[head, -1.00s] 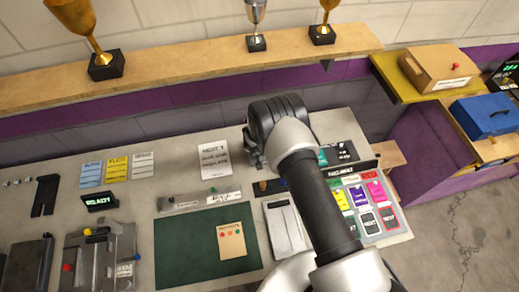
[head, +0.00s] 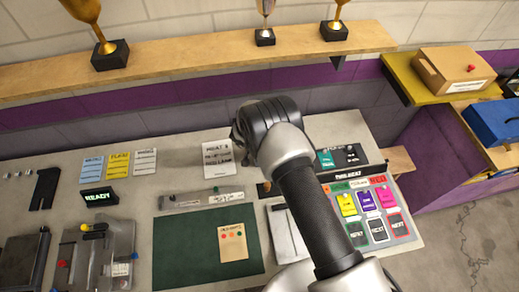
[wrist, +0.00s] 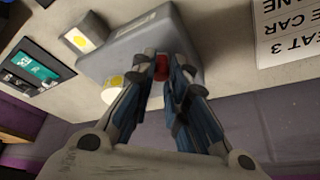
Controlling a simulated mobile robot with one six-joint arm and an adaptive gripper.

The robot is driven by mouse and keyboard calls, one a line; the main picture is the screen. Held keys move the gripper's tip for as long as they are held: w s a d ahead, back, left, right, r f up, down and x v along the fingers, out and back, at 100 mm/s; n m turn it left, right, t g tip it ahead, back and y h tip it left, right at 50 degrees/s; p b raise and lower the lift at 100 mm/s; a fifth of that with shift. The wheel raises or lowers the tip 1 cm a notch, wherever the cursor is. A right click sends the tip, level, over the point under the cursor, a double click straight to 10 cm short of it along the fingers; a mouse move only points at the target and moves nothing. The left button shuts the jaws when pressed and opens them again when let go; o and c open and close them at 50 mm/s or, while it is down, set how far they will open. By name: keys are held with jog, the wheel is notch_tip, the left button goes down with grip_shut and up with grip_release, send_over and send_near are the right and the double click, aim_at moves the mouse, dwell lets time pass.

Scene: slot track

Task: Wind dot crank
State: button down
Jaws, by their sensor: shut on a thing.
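In the wrist view my gripper (wrist: 162,72) is shut on a small red knob (wrist: 162,66). The knob is at the near side of a grey box (wrist: 150,38), which appears to be the dot crank's housing. In the head view my wrist (head: 275,125) covers the box, the knob and my fingertips at the table's back edge.
A printed sheet (head: 219,157) lies left of my wrist. A colored card board (head: 368,210) lies to the right. A green mat (head: 190,250) and grey machine (head: 98,255) occupy the front left. The trophy shelf (head: 190,55) runs along the wall behind.

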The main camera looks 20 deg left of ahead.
jog(key=shift+w+a+r, duration=0.1)
jog(key=shift+w, duration=0.05)
jog(key=c, duration=1.6)
grip_release()
jog(key=v, duration=1.2)
jog(key=shift+s, duration=0.2)
